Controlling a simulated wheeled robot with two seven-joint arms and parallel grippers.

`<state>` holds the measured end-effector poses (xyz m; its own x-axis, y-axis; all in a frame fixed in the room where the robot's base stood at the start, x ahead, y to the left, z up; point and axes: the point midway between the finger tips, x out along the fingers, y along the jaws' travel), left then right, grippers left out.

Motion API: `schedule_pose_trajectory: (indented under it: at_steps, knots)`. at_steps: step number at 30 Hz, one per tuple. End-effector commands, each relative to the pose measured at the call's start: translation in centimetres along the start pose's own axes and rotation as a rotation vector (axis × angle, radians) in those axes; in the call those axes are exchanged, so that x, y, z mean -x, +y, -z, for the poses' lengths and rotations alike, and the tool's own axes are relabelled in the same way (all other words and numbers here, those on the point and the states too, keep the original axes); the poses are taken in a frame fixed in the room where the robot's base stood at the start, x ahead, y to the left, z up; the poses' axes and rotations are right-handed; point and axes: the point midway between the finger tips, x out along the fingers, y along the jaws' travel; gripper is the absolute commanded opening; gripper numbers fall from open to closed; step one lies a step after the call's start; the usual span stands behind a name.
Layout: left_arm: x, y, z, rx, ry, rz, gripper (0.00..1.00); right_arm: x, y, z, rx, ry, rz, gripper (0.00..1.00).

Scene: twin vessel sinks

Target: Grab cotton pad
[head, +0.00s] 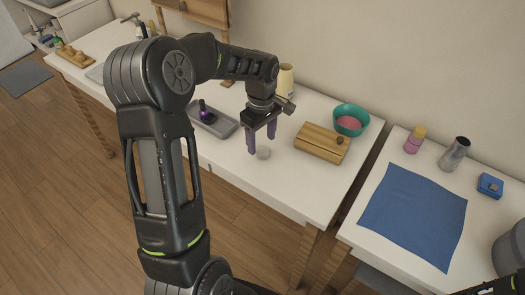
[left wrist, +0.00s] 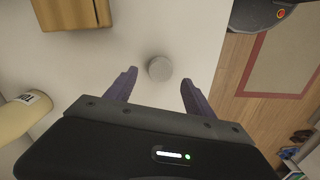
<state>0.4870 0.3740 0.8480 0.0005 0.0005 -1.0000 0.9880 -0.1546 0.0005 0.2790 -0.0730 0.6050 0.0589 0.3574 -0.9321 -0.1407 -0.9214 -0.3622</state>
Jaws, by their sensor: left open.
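The cotton pad (head: 263,153) is a small, pale round disc lying on the white table. It also shows in the left wrist view (left wrist: 160,68), just ahead of and between the fingertips. My left gripper (head: 262,144) points down above the pad, with its purple fingers spread and nothing between them. In the left wrist view my left gripper (left wrist: 158,80) has one finger on each side of the pad, apart from it. My right gripper does not show clearly; only a dark part of my body is at the lower right corner.
A wooden box (head: 322,143) and a teal bowl (head: 350,119) stand right of the pad. A grey tray (head: 214,121) with a dark bottle is on the left. A cream bottle (head: 286,80) stands behind. A second table holds a blue cloth (head: 412,214). The table's front edge is near the pad.

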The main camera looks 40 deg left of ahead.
Motion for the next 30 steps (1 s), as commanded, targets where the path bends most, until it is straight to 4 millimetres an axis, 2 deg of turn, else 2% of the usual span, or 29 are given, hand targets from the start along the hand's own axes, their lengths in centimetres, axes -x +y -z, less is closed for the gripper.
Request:
schedule_pose_trajectory:
  at_steps: [4, 8, 26, 30]
  knots:
    - [-2.2, -0.1, 0.0, -0.001, -0.002, 0.004, 0.62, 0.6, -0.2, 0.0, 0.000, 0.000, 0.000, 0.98]
    - [-3.4, 0.0, -0.1, 0.000, -0.001, 0.001, 0.62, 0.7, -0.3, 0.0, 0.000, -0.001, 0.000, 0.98]
    - [-3.5, 0.0, 0.0, -0.001, 0.000, 0.000, 0.62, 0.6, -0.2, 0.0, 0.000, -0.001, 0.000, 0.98]
    - [-3.5, 0.0, 0.0, -0.001, 0.000, 0.000, 0.52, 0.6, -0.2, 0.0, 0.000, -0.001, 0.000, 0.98]
